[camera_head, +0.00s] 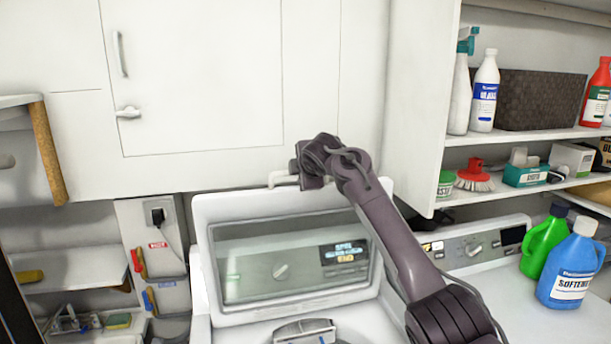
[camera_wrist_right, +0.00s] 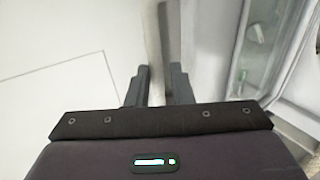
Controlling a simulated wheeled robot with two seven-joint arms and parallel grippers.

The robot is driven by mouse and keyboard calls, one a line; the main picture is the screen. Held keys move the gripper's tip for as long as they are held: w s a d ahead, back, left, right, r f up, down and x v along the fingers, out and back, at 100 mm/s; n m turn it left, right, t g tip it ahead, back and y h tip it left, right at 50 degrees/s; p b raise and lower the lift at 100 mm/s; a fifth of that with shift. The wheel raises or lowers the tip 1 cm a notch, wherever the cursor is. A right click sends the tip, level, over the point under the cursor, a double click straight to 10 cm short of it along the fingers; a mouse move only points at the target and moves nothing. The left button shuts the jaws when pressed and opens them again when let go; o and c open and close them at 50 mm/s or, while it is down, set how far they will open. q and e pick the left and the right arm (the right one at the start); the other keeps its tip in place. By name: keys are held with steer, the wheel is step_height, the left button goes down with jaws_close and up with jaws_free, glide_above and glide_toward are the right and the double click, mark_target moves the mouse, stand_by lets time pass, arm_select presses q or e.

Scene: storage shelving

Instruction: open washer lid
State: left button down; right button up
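The washer's white lid (camera_head: 290,204) stands raised, nearly upright, at the lower middle of the head view. Its window shows the control panel with a knob and display. Below it, part of the washer's opening (camera_head: 305,331) shows at the bottom edge. My right gripper (camera_head: 308,166) is just above the lid's top edge, in front of the white cabinet. I cannot tell whether the gripper touches the lid. My left gripper is out of view.
A white cabinet (camera_head: 195,75) hangs behind and above the lid. A second appliance (camera_head: 475,247) stands at right with a green bottle (camera_head: 544,240) and a blue bottle (camera_head: 575,268) on top. Shelves of cleaning supplies (camera_head: 535,142) are above. A wall outlet (camera_head: 158,216) is left of the washer.

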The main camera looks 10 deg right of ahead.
steer(key=b+v, duration=0.2)
steer(key=v, duration=0.3)
steer(key=shift+s, duration=0.15)
